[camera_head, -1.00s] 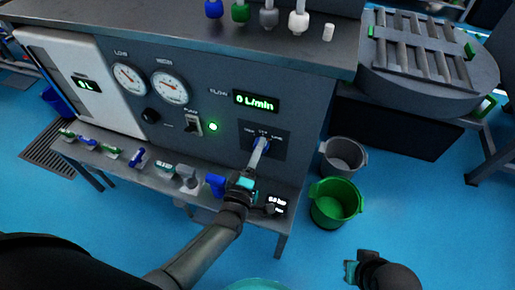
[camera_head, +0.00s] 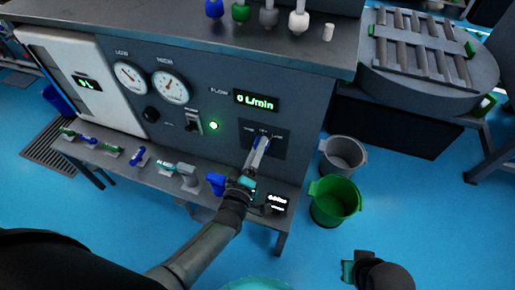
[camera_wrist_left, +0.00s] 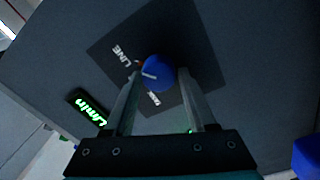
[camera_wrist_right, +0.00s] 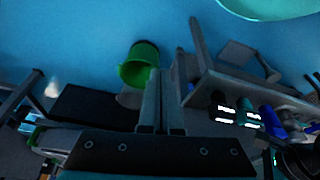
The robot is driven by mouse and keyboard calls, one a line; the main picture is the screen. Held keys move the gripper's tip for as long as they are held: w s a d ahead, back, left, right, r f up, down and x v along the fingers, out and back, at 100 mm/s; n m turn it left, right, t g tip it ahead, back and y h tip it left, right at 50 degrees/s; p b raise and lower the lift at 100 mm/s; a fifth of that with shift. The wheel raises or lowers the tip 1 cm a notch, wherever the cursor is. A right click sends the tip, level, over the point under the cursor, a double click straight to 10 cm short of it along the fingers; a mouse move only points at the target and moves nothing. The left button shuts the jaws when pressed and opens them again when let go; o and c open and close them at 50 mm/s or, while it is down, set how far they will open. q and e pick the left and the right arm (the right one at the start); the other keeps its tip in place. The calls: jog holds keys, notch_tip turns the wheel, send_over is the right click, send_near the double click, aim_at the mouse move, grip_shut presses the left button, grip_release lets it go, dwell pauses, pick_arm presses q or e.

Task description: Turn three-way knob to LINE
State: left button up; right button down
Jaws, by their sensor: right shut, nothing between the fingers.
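The blue three-way knob (camera_head: 262,141) sits on a dark square plate (camera_head: 281,147) on the front of the grey panel. In the left wrist view the round blue knob (camera_wrist_left: 158,70) carries a small pale mark, and the word LINE is printed beside it; which label it points to I cannot tell. My left gripper (camera_head: 258,152) reaches up to the knob. In its wrist view the fingers (camera_wrist_left: 160,78) are apart, one on each side of the knob, with no clear grip on it. My right gripper (camera_head: 350,270) is low at the right, shut and empty (camera_wrist_right: 162,80).
Two gauges (camera_head: 151,84), a green-lit flow display (camera_head: 256,100) and a switch (camera_head: 193,123) are on the panel. Small blue, green and grey parts line the ledge (camera_head: 123,168) below. A green bucket (camera_head: 335,201) and a grey bucket (camera_head: 343,155) stand on the floor at the right.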

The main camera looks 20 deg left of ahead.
pick_arm(q)
jog(key=o, duration=0.3)
jog(key=s+p, duration=0.1)
jog(key=s, duration=0.4)
jog(key=s+p, duration=0.1)
jog(key=s, duration=0.4)
jog(key=s+p, duration=0.1)
jog(key=s, duration=0.4)
jog(key=shift+s+a+f, duration=0.1)
jog(key=shift+a+f, duration=0.2)
jog(key=shift+f, duration=0.05)
pick_arm(e)
jog(key=s+f+g, duration=0.1)
jog(key=s+f, duration=0.2)
jog(key=f, duration=0.3)
jog(key=shift+d+f, duration=0.2)
jog(key=shift+d, duration=0.1)
